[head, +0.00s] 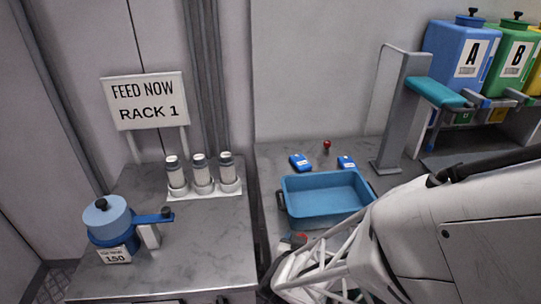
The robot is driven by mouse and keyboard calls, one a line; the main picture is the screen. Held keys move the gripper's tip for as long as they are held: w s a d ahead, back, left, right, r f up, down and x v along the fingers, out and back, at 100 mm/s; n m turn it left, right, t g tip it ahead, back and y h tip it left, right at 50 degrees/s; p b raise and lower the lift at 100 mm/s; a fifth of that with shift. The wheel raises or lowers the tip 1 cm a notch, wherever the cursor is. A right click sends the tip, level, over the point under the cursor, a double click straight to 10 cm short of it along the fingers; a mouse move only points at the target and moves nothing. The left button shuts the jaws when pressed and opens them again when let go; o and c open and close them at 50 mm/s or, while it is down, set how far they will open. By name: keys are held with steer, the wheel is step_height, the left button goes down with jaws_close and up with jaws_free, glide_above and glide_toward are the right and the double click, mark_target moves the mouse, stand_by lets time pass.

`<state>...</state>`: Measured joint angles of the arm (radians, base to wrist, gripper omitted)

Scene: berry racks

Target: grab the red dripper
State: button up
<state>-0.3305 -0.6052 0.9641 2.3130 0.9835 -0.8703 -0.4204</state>
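No thing is clearly recognisable as a red dripper. A small red ball-topped thing (326,146) stands at the back of the grey table, behind the blue tray. A small red thing (300,236) with some blue beside it shows in front of the tray, partly hidden by my gripper. My gripper (290,268) is the pale open-framed end of my white arm at the bottom centre. It is low over the front of the table, just by this second red thing. Its fingertips are not clear, so I cannot tell whether it is open or holds anything.
The blue tray (290,210) looks empty. Two small blue boxes (300,162) (346,162) lie behind it. On the left table are a blue pot (110,222), a rack of three bottles (204,193) and a "RACK 1" sign (146,101).

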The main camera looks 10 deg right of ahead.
steer(key=shift+x, duration=0.8)
steer(key=shift+c, duration=0.4)
steer(key=c, duration=0.9)
steer(key=shift+r, duration=1.1)
steer(key=shift+s+r, duration=0.4)
steer(key=shift+r, duration=0.3)
steer(key=shift+s+d+r, duration=0.15)
steer(key=shift+s+r, duration=0.1)
steer(key=shift+s, duration=2.2)
steer(key=shift+s+d+r, duration=0.1)
steer(key=shift+s+r, duration=0.1)
steer(key=shift+s, duration=2.25)
steer(key=shift+s+d+r, duration=0.15)
steer(key=shift+s+r, duration=0.1)
steer(key=shift+s, duration=2.15)
